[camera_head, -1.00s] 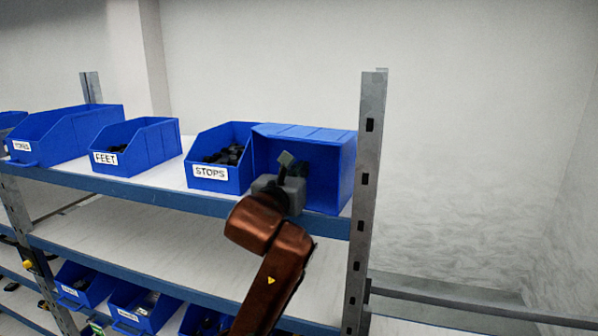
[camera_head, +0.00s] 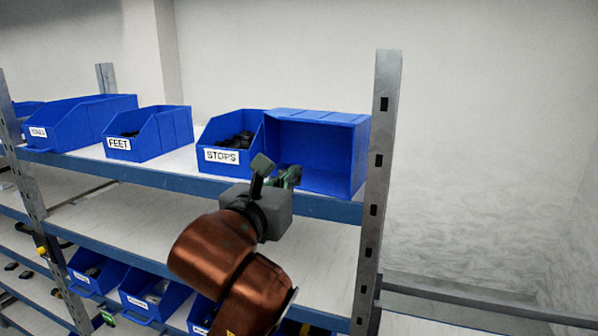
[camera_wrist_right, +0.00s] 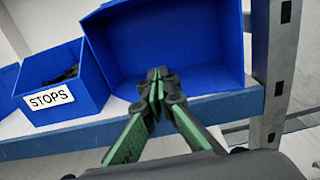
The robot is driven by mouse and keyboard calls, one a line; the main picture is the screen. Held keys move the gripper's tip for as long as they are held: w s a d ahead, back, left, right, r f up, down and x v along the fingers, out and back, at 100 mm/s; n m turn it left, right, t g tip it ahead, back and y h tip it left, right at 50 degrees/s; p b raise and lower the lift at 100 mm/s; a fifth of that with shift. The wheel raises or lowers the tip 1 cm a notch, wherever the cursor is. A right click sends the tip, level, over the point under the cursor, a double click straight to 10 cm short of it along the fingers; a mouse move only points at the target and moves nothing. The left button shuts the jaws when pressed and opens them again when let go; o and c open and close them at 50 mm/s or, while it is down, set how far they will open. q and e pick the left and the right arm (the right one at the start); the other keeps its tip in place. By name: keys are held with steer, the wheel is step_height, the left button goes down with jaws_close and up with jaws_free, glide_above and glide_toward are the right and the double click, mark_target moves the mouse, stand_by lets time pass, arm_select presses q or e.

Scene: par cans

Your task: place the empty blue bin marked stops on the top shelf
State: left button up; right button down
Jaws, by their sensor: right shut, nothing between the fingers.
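An empty blue bin (camera_head: 325,146) is at the right end of the top shelf (camera_head: 160,179), beside the metal post. It looks tipped, with its open side facing me, and no label shows on it. It also fills the top of the right wrist view (camera_wrist_right: 180,40). Directly left of it is a blue bin marked STOPS (camera_head: 222,157), upright with dark parts inside; its label also shows in the wrist view (camera_wrist_right: 49,98). My right gripper (camera_head: 279,171) is shut and empty, in front of the tipped bin and apart from it. My left gripper is not in view.
A bin marked FEET (camera_head: 149,134) and another blue bin (camera_head: 85,122) stand further left on the top shelf. The metal post (camera_head: 379,180) closes the right end. The middle shelf (camera_head: 310,255) looks largely bare; blue bins with parts stand lower (camera_head: 150,297).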

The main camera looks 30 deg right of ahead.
steer(key=p, duration=0.8)
glide_toward(321, 145)
steer(key=x, duration=0.4)
steer(key=f+x, duration=0.1)
steer(key=x, duration=0.2)
steer(key=shift+w+a+f, duration=0.1)
steer(key=shift+w+a, duration=0.2)
steer(key=shift+w, duration=0.05)
steer(key=b+x, duration=0.1)
steer(key=x, duration=0.6)
steer(key=shift+w+d+f, duration=0.1)
steer(key=shift+w+d, duration=0.15)
steer(key=shift+s, duration=0.1)
steer(key=shift+a, duration=0.15)
